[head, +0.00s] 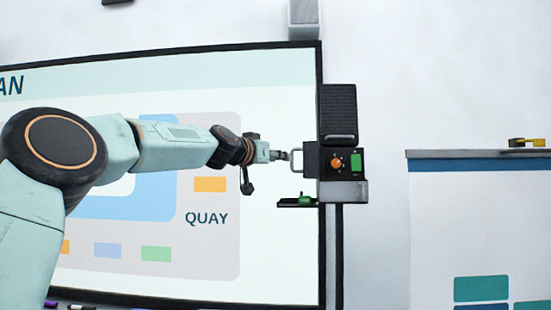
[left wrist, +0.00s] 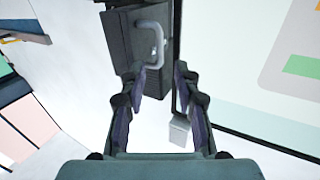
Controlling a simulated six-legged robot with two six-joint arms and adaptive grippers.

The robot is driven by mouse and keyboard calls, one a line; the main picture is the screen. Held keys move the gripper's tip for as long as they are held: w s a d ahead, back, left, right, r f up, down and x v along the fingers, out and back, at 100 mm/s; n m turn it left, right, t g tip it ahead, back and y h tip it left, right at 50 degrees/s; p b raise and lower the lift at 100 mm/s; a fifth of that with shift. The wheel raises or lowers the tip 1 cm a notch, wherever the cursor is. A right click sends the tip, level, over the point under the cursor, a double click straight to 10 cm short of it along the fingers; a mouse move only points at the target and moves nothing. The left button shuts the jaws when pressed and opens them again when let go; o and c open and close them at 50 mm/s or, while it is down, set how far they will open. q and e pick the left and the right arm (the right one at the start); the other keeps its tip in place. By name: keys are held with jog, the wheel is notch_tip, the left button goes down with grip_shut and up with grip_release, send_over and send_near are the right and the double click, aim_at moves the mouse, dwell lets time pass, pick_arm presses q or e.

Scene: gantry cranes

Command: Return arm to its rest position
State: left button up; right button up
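My left arm reaches in from the left in the head view, across the front of a board. My left gripper (head: 281,155) is beside the grey handle (head: 296,160) of a dark box (head: 337,120). In the left wrist view my left gripper (left wrist: 161,78) has its two fingers apart, with nothing held between them. The handle (left wrist: 158,42) shows just beyond the fingertips, its near end close to the left one. I cannot tell whether they touch. My right gripper is in neither view.
The dark box carries an orange knob (head: 336,163) and a green button (head: 356,161), beside the large board (head: 281,100) marked QUAY. A small shelf (head: 286,203) with a green item juts out below left. Another panel (head: 480,220) stands at right. Plain wall lies between.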

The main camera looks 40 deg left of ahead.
pick_arm(q)
jog(key=shift+a, duration=0.1)
dwell(0.3)
